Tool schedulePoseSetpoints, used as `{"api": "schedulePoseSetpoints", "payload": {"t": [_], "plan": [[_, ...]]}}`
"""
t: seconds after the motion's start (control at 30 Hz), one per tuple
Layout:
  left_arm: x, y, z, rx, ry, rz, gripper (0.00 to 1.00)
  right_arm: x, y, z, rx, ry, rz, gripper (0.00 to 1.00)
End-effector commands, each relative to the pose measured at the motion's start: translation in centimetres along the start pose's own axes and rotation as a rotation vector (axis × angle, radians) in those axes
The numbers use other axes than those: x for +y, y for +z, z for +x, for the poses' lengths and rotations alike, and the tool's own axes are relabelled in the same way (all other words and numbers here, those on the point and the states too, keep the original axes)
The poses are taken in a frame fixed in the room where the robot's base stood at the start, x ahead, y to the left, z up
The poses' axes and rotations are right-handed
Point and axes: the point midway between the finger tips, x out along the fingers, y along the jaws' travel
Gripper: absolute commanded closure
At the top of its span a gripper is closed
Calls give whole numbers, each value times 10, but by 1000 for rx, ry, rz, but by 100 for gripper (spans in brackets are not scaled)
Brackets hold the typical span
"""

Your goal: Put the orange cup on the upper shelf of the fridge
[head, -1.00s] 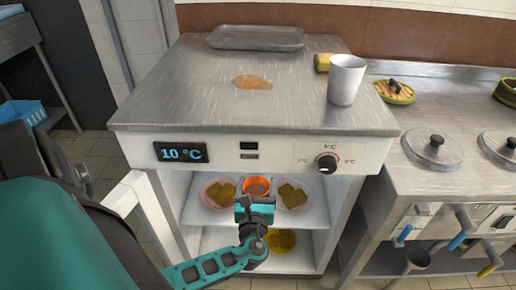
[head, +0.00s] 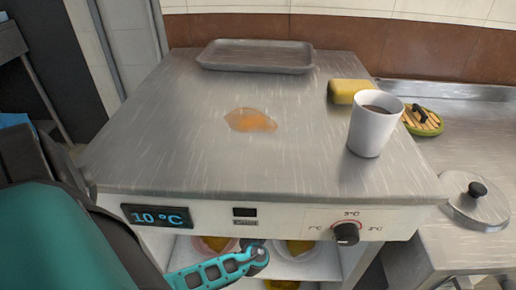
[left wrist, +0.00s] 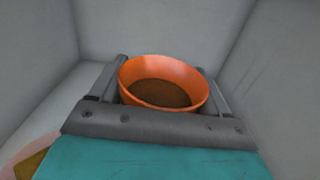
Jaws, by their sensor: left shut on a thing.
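The orange cup (left wrist: 165,72), with brown contents, stands upright between the two fingers of my left gripper (left wrist: 162,78), which is shut on it. Grey fridge walls surround it in the left wrist view. In the head view my left gripper (head: 258,252) reaches under the front edge of the fridge (head: 285,218), at the upper shelf (head: 322,265). The cup is hidden there. I cannot tell whether its base touches the shelf. My right gripper is not in view.
A pinkish bowl (head: 212,243) and another food bowl (head: 300,247) flank my gripper on the upper shelf. A yellow item (head: 282,285) shows below. On top are a white mug (head: 372,128), a grey tray (head: 256,57) and an orange spill (head: 250,121).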

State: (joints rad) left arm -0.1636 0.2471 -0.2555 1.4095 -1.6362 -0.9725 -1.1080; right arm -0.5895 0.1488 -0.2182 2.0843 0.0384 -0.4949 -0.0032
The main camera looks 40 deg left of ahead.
Motion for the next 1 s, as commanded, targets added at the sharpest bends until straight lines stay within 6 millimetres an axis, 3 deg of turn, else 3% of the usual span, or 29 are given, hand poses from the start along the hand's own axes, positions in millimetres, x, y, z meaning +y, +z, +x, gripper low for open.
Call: {"api": "schedulePoseSetpoints", "payload": {"t": [0.3, 0.53, 0.7, 1.0], "plan": [[0, -54, 0, 1, 0, 1, 61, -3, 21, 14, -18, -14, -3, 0], [0, -71, 0, -1, 1, 1, 61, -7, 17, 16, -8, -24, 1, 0], [0, -97, 0, 0, 1, 2, 61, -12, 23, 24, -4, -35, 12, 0], [0, -100, 0, -1, 0, 0, 61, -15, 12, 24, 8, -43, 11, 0]]}}
